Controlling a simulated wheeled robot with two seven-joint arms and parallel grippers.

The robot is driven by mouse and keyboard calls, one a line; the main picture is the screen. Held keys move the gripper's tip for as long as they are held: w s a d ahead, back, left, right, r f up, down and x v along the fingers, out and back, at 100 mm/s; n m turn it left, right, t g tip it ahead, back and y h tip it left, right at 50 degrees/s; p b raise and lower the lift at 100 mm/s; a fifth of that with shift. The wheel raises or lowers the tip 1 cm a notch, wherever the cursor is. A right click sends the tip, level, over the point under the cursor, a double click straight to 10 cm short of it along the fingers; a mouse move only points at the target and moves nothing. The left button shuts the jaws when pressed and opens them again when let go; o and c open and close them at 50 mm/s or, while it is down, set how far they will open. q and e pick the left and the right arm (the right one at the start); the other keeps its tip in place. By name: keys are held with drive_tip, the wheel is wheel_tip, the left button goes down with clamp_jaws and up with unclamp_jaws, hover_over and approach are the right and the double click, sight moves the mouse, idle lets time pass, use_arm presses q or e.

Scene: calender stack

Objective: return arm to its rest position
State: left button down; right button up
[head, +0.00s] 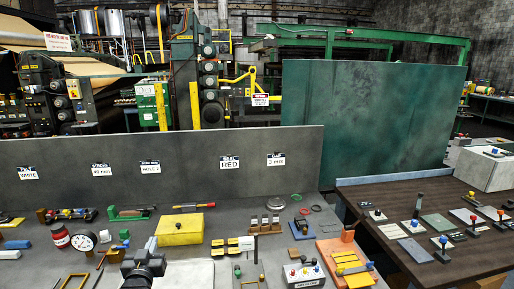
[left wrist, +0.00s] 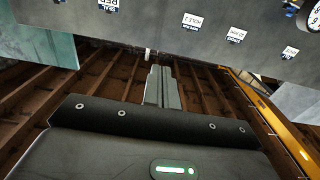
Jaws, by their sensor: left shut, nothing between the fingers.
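My left gripper (head: 143,268) shows at the bottom of the head view, in front of the grey workbench's near part. In the left wrist view its two grey fingers (left wrist: 163,88) are together, shut with nothing between them. It touches no object that I can see. My right gripper is not in view.
A grey panel (head: 200,165) with labels stands behind. A dark table (head: 400,262) with several levers is at right.

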use_arm(q)
drive_tip(key=s+d+f+m+g+h, duration=0.15)
drive_tip(key=s+f+g, duration=0.25)
drive_tip(key=s+f, duration=0.45)
drive_tip(key=s+d+f+m+g+h, duration=0.1)
drive_tip(key=s+d+f+g, duration=0.4)
drive_tip(key=s, duration=0.6)
drive_tip(key=s+d+f+g, duration=0.1)
drive_tip(key=s+f+g, duration=0.15)
drive_tip(key=s, duration=0.85)
drive_tip(key=s+f+g, duration=0.2)
drive_tip(key=s+g, duration=0.1)
drive_tip(key=s, duration=0.8)
wheel_tip(320, 180, down, 32)
drive_tip(key=s+f+m+g+b, duration=0.1)
drive_tip(key=s+b, duration=0.1)
drive_tip(key=b, duration=0.4)
drive_tip(key=s+a+f+g+b, duration=0.1)
drive_tip(key=s+f+b, duration=0.3)
drive_tip(key=s+f, duration=1.1)
wheel_tip(320, 180, down, 4)
drive_tip(key=shift+s+a+r, duration=0.1)
drive_tip(key=shift+s+a, duration=0.2)
drive_tip(key=shift+a, duration=0.6)
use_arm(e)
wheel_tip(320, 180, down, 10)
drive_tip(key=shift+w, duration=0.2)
use_arm(q)
drive_tip(key=shift+m+g, duration=0.25)
